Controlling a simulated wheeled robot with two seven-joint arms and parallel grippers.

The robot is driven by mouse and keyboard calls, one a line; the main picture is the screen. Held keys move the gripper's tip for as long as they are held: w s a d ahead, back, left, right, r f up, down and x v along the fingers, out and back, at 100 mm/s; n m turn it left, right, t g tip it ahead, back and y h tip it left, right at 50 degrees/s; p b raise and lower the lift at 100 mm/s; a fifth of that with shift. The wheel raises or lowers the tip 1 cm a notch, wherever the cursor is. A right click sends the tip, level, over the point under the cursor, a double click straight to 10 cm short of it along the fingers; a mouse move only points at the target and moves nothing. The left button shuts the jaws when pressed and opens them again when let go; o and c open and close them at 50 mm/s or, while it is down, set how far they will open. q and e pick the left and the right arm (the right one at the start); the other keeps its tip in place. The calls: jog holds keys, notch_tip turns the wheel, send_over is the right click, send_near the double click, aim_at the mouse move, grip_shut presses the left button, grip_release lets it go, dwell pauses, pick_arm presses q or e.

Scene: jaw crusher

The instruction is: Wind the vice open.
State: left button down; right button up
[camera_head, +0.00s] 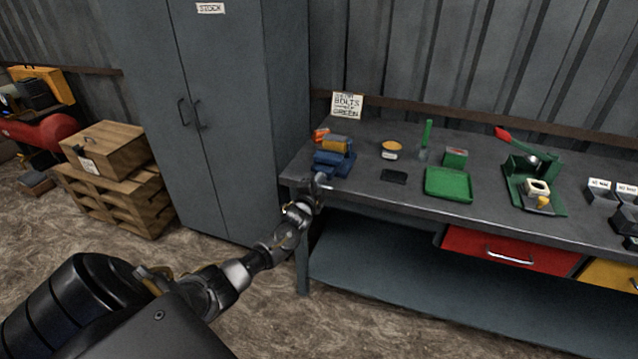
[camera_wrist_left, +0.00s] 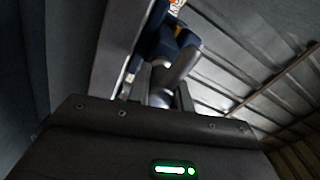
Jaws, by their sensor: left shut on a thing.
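The blue vice (camera_head: 330,164) is mounted at the left end of the grey workbench. An orange-yellow block (camera_head: 335,143) shows at its top; I cannot tell if it is clamped. My left gripper (camera_head: 317,192) is at the vice's front, at the bench's front left corner. It is shut on the vice handle, a grey metal part that shows between the fingers in the left wrist view (camera_wrist_left: 176,76). The blue vice body (camera_wrist_left: 155,40) is beyond it there. The gripper hides part of the handle, and the jaw gap is not clear. My right gripper is not in view.
The workbench (camera_head: 400,212) also holds a green tray (camera_head: 448,184), a dark flat pad (camera_head: 394,176), a small round tin (camera_head: 391,145) and a green press with a red-tipped lever (camera_head: 533,175). A grey cabinet (camera_head: 215,120) stands close on the left.

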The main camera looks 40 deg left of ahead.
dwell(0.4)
pick_arm(q)
jog(key=c, duration=1.3)
grip_release()
jog(key=shift+o, duration=0.2)
jog(key=shift+s+d+f, duration=0.1)
jog(key=shift+s+d, duration=0.1)
jog(key=shift+s, duration=0.35)
jog(key=v, duration=0.9)
jog(key=shift+s+b, duration=0.35)
jog(key=shift+d, duration=0.15)
